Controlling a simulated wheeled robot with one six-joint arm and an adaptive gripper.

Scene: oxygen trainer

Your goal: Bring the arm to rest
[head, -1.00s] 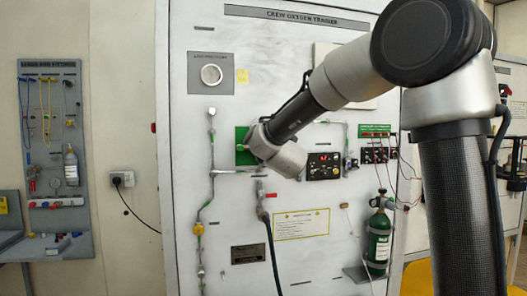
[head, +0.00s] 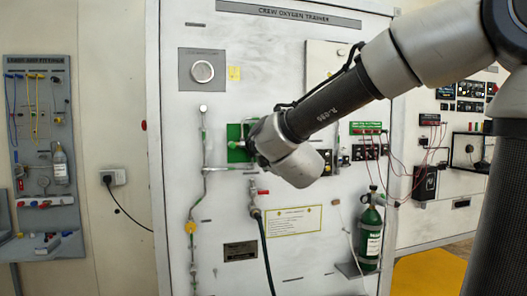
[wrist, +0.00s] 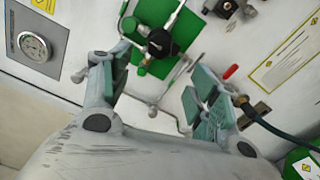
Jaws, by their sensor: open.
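My arm reaches in from the right of the head view, across the front of the white trainer panel (head: 175,130). Its wrist end is in front of the green plate (head: 234,155) on that panel. In the wrist view my gripper (wrist: 160,88) is open, its two padded fingers wide apart with nothing held between them. Beyond the fingers, the green plate (wrist: 150,66) carries a black valve knob (wrist: 161,43) with thin metal pipes. Whether a finger touches the plate or pipes, I cannot tell. In the head view the fingertips are mostly hidden by the wrist.
A round gauge (wrist: 33,45) is left of the fingers. A dark green hose (head: 266,250) hangs below the wrist. A green oxygen bottle (head: 370,235) stands right of it. A tool board (head: 40,150) hangs at left. Open floor shows at lower right.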

